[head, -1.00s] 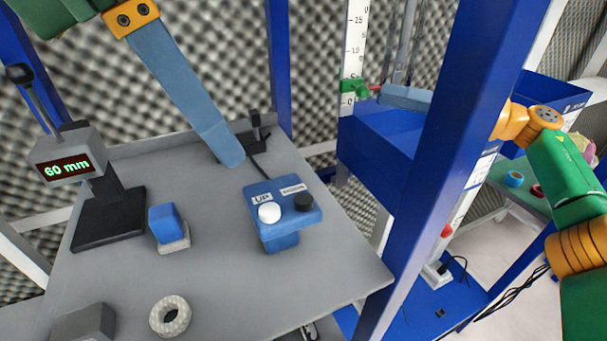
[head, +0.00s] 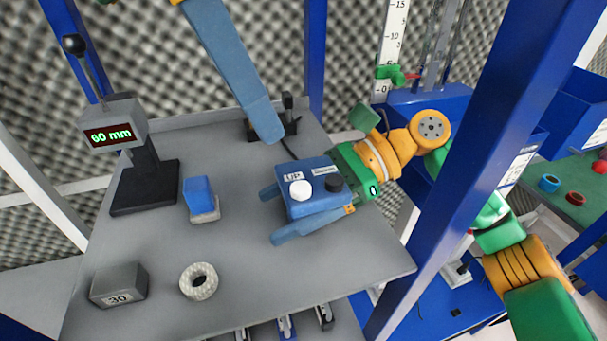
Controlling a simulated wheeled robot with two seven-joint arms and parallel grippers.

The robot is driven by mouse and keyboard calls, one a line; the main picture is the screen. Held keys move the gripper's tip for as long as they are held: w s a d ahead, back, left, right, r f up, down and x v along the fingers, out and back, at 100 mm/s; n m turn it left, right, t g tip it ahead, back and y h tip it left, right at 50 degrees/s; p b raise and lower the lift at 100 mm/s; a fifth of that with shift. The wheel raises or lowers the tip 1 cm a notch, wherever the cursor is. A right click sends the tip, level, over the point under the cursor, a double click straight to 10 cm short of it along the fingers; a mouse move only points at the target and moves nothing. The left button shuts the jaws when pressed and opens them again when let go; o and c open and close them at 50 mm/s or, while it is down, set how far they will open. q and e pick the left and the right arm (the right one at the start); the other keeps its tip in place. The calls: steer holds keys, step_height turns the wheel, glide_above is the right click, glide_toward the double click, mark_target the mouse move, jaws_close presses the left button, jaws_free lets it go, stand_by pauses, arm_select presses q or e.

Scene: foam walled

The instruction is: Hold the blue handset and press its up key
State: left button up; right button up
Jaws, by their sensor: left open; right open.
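The blue handset (head: 312,207) sits on the grey bench, with a white key (head: 301,190) beside the "UP" label and a black key beside another label too small to read. My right gripper (head: 274,213) has come in from the right with its fingers open on either side of the handset. Whether they touch it I cannot tell. My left gripper (head: 268,128) is above and behind the handset, pointing down. Only one long blue finger shows, and it is apart from the keys.
A display reading "60 mm" (head: 110,135) stands at the back left of the bench (head: 240,255). A blue block (head: 199,197), a pale ring (head: 199,281) and a grey "30" block (head: 119,286) lie left of the handset. A blue post (head: 500,130) stands at the right.

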steer(key=shift+d, duration=0.1)
jaws_close()
arm_select(q)
jaws_close()
steer(key=shift+w, duration=0.1)
stand_by(1.5)
